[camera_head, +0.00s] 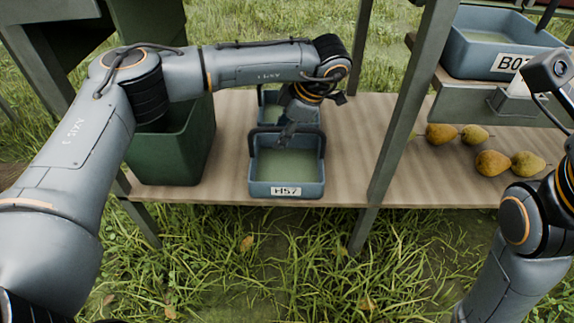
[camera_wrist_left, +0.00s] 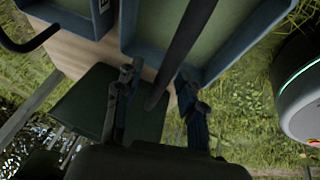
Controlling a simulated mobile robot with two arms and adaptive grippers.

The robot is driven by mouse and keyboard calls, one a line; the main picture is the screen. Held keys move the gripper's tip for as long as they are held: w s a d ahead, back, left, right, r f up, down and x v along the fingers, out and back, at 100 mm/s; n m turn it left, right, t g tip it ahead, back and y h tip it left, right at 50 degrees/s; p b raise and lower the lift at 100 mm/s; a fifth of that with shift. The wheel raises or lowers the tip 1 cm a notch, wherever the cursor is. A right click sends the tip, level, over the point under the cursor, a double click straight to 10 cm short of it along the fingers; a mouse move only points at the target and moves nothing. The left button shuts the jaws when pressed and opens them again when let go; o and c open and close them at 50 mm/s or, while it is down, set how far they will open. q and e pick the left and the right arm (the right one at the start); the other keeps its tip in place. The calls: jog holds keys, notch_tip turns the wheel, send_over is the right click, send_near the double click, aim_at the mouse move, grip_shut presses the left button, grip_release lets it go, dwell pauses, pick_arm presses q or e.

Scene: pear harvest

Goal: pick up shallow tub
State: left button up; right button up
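A shallow blue-grey tub (camera_head: 287,190) with a label reading H57 and a dark hoop handle stands upright on the wooden shelf. It also shows large in the left wrist view (camera_wrist_left: 131,45). My left gripper (camera_head: 287,137) is above this tub, pointing down at its handle. In the left wrist view its two fingers (camera_wrist_left: 157,88) are apart, and the dark handle bar (camera_wrist_left: 182,50) runs between them without visible contact on both sides. A second blue tub (camera_head: 268,97) stands just behind, partly hidden by my left arm. My right gripper is not visible.
A deep green bin (camera_head: 170,160) stands left of the tubs. A metal post (camera_head: 400,110) rises to the right. Several pears (camera_head: 493,163) lie on the shelf (camera_head: 345,150) at the right, below a raised blue crate (camera_head: 463,55). Bare shelf lies between the tubs and the post.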

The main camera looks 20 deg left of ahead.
pick_arm(q)
jog(key=shift+f, duration=0.2)
grip_shut()
dwell(0.4)
